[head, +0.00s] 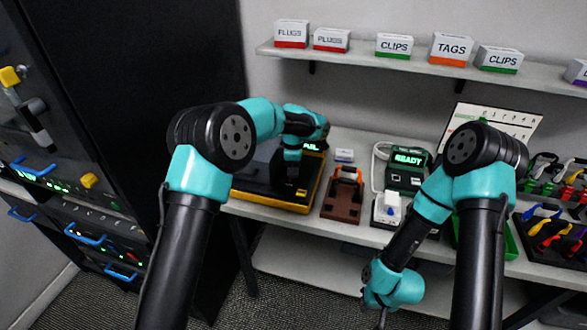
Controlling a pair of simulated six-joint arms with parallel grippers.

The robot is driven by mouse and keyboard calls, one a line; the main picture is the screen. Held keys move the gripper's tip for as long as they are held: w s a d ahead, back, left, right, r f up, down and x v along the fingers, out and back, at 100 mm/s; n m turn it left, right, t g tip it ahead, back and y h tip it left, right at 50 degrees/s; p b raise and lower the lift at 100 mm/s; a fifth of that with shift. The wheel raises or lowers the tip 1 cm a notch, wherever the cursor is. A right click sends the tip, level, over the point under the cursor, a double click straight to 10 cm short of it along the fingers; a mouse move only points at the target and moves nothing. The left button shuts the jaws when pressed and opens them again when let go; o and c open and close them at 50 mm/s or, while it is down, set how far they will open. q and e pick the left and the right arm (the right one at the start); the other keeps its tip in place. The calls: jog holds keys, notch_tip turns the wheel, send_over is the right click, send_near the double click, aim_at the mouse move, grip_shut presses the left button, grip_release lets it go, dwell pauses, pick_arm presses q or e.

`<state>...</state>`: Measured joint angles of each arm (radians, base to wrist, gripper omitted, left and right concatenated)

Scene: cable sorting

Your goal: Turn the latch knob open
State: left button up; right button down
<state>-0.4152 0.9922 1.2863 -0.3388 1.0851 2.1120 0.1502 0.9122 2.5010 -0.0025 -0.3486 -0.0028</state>
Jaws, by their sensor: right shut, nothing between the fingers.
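I cannot tell for certain which part is the latch knob. A yellow knob (10,76) sits on a dark fitting on the black cabinet at the far left, and a second yellow knob (88,180) is lower on its front. My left gripper (292,186) points down over a black box with a yellow edge (268,200) on the bench, to the right of the cabinet; its fingers are dark and unclear against the box. My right gripper (382,318) hangs low in front of the bench, shut and empty, far from both knobs.
The black cabinet (100,70) stands at left with blue handles (85,234). The white bench (345,230) holds a brown holder (343,198), a dark green READY device (405,172) and trays of coloured cables (552,235). A shelf (400,64) above carries labelled boxes.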

pick_arm(q)
jog(key=o, duration=0.3)
jog(key=shift+o, duration=0.2)
jog(key=shift+r, duration=0.1)
notch_tip(320, 180, up, 17)
jog(key=shift+w, duration=0.45)
jog(key=shift+d, duration=0.1)
